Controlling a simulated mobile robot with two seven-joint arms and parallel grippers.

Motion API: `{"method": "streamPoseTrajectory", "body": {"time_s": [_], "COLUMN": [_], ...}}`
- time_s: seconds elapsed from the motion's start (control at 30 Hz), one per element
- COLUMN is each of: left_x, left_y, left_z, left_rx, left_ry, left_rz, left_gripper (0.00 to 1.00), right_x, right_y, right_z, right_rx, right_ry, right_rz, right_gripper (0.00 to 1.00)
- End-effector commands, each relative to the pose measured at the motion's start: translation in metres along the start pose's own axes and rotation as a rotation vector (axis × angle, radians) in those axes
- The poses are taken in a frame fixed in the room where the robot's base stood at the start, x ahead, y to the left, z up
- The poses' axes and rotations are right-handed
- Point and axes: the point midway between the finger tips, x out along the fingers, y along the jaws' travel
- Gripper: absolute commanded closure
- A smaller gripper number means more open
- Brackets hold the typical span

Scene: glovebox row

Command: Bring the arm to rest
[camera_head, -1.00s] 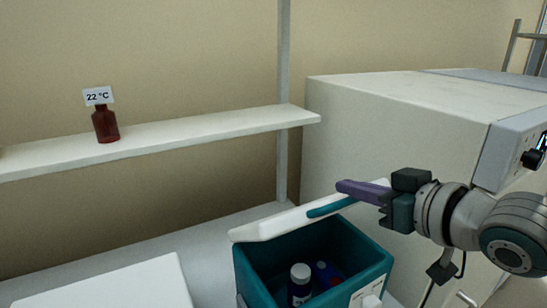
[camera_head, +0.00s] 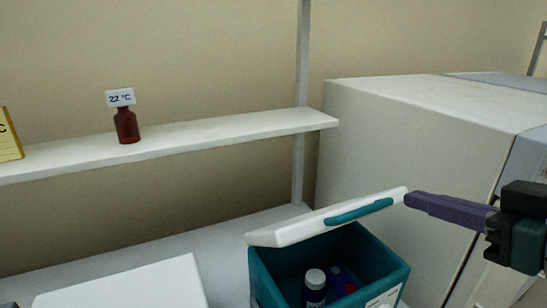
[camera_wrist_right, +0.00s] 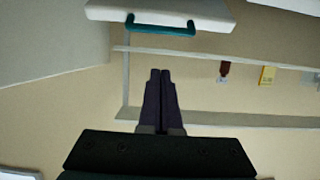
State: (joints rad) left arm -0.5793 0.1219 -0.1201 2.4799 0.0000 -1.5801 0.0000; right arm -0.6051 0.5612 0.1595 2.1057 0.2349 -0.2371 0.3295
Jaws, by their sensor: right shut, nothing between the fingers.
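My right gripper (camera_head: 409,200) comes in from the right in the head view, its purple fingers pointing left. The fingers are shut together with nothing between them, as the right wrist view (camera_wrist_right: 160,72) also shows. The fingertips are close to the right end of the white lid (camera_head: 290,229) of a teal cooler box (camera_head: 385,262); I cannot tell whether they touch. The lid is tilted open and has a teal handle (camera_head: 358,211). The lid and handle also show at the top of the right wrist view (camera_wrist_right: 165,12). My left gripper is not in view.
Inside the cooler stand a white-capped bottle (camera_head: 314,280) and a blue item (camera_head: 342,280). A brown bottle with a "22 °C" tag (camera_head: 126,125) stands on the shelf (camera_head: 220,131), left of a grey upright. A large white cabinet (camera_head: 420,125) stands right. A white box (camera_head: 130,287) is lower left.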

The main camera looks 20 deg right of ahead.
Motion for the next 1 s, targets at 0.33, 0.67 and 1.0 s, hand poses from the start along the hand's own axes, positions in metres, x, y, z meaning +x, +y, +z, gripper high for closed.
{"method": "streamPoseTrajectory", "body": {"time_s": [0.33, 0.67, 1.0], "left_x": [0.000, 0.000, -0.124], "left_y": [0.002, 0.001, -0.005], "left_z": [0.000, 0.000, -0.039], "left_rx": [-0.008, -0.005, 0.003], "left_ry": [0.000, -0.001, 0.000], "left_rz": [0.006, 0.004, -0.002], "left_gripper": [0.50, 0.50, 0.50], "right_x": [-0.024, -0.109, -0.151], "right_y": [-0.052, -0.123, -0.122], "right_z": [0.074, 0.126, 0.005], "right_rx": [-0.028, -0.079, -0.088], "right_ry": [-0.403, -0.937, -0.965], "right_rz": [0.036, -0.038, -0.040], "right_gripper": [1.00, 1.00, 1.00]}}
